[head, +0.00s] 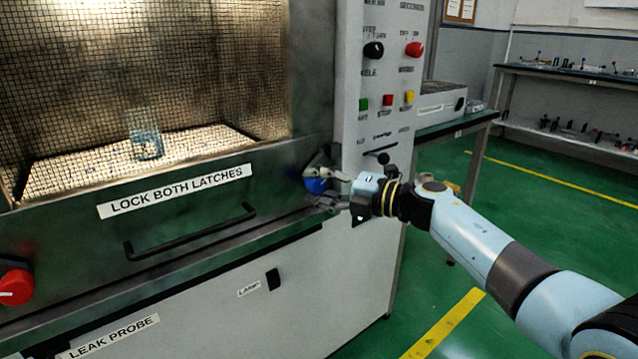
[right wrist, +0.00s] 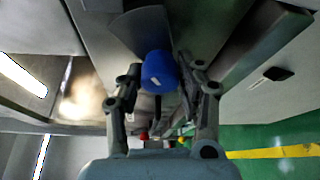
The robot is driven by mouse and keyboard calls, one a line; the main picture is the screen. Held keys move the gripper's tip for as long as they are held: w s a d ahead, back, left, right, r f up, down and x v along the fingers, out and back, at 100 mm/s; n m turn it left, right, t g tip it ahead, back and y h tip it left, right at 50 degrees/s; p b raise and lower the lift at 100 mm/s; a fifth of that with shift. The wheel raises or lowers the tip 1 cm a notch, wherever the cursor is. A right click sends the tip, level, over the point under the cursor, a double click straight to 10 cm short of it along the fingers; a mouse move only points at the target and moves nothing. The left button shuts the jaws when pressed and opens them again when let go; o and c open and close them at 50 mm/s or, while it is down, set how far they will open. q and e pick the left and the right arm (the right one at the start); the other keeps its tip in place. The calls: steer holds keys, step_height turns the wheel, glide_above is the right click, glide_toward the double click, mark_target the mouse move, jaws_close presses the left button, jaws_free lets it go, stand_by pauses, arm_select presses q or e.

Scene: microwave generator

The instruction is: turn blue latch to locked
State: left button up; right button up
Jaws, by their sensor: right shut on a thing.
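The blue latch (head: 316,185) is a round knob at the right end of the dark door of the microwave cabinet. My right gripper (head: 322,188) is at the latch, with its fingers on either side of it and shut on it. In the right wrist view the blue latch (right wrist: 158,72) sits between the two fingertips of my right gripper (right wrist: 160,80), with a short white mark on its face. The gripper partly hides the latch in the head view. My left gripper is not in view.
A red latch knob (head: 15,287) is at the door's left end. A dark door handle (head: 190,232) and a "LOCK BOTH LATCHES" label (head: 175,191) lie between. A control panel (head: 385,90) rises above my gripper. Green floor (head: 540,230) is open at the right.

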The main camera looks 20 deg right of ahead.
steer(key=shift+f, duration=0.1)
steer(key=o, duration=1.1)
steer(key=shift+o, duration=0.2)
steer(key=v, duration=1.2)
